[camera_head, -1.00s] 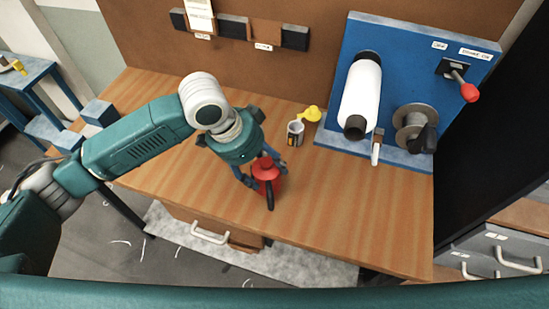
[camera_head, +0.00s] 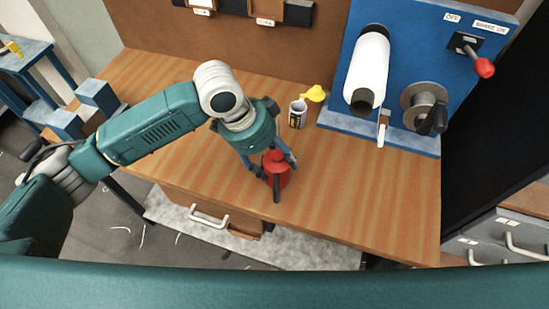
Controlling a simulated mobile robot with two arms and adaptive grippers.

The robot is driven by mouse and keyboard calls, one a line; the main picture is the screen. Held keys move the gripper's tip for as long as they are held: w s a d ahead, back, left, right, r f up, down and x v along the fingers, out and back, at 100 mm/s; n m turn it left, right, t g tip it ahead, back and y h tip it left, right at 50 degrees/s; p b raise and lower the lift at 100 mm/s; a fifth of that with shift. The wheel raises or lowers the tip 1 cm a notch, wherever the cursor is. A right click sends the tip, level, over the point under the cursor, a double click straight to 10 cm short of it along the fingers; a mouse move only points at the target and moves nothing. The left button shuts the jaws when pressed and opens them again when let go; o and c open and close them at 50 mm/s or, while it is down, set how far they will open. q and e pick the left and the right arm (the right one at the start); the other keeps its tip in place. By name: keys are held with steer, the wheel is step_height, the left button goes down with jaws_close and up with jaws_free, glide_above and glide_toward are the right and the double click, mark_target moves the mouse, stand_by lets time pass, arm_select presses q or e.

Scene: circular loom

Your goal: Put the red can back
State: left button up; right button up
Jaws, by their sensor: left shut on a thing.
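The red can (camera_head: 277,170) has a dark spout or handle that points toward the front edge of the wooden bench. My left gripper (camera_head: 270,170) comes down over it from behind and is shut on it, with blue fingers on both sides. The can is upright at the bench top near the front edge. I cannot tell whether its base touches the wood. My right gripper is not in view.
A small mug (camera_head: 297,114) and a yellow item (camera_head: 315,94) stand behind the can. The blue loom stand (camera_head: 400,135) with a white roll (camera_head: 368,68) and a red-knobbed lever (camera_head: 484,67) is at the back right. The bench (camera_head: 365,200) is clear at the right front.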

arm_select(q)
steer(key=shift+r, duration=0.1)
steer(key=shift+f, duration=0.45)
steer(key=o, duration=2)
steer(key=v, duration=1.2)
